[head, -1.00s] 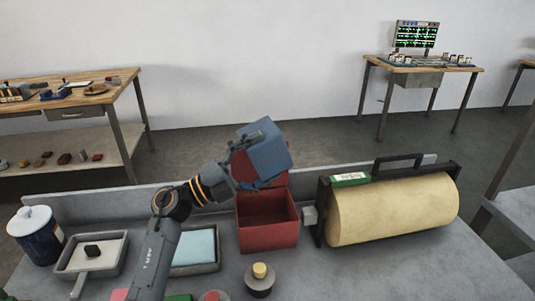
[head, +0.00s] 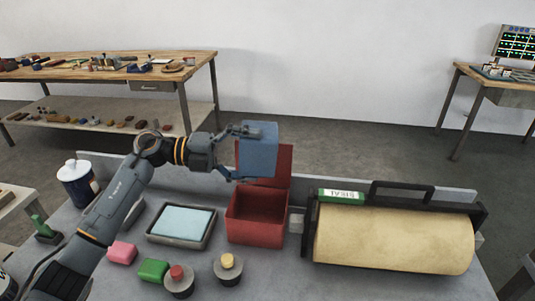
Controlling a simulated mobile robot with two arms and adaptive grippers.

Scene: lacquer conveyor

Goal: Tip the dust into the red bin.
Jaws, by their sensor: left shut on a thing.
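The container is held nearly upright in the picture, above and behind the front of the red bin (head: 256,225). It covers part of the bin's raised red lid (head: 285,165). The red bin stands open on the grey bench, and its visible inside looks dark and empty. No dust can be made out, and the inside of the container is hidden. My right gripper is not in view.
A large tan roller (head: 395,240) in a black frame stands right of the bin. Left of the bin lies a grey tray (head: 180,239) with a light blue pad. Pink and green blocks and two round knobs sit in front. A lidded jar (head: 77,184) stands far left.

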